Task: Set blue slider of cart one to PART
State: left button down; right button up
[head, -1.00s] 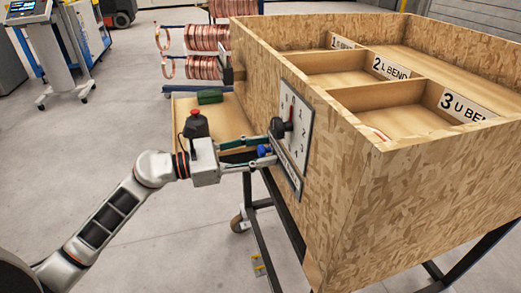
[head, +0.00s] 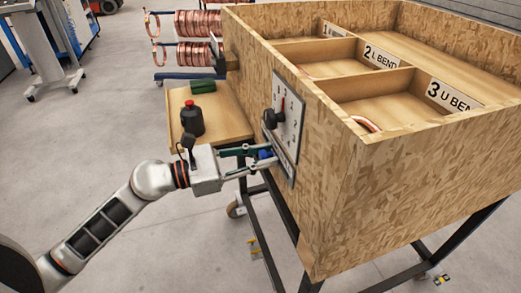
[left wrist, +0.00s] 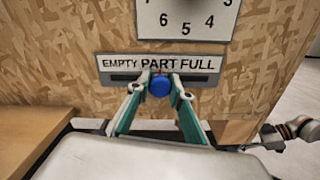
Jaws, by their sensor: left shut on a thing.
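The cart (head: 335,190) is a wooden box on a dark frame, with a slider strip on its side. In the left wrist view the strip label (left wrist: 160,63) reads EMPTY, PART, FULL from left to right.
A dial (head: 287,115) with a black knob and red pointer sits just above the strip. A wooden shelf (head: 215,128) holds a black device with a red button (head: 190,119) and a green block (head: 203,86). Copper coils (head: 195,54) hang behind.

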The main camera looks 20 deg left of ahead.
pick_arm(q)
jog(key=c, duration=1.8)
grip_release()
jog(key=v, duration=1.2)
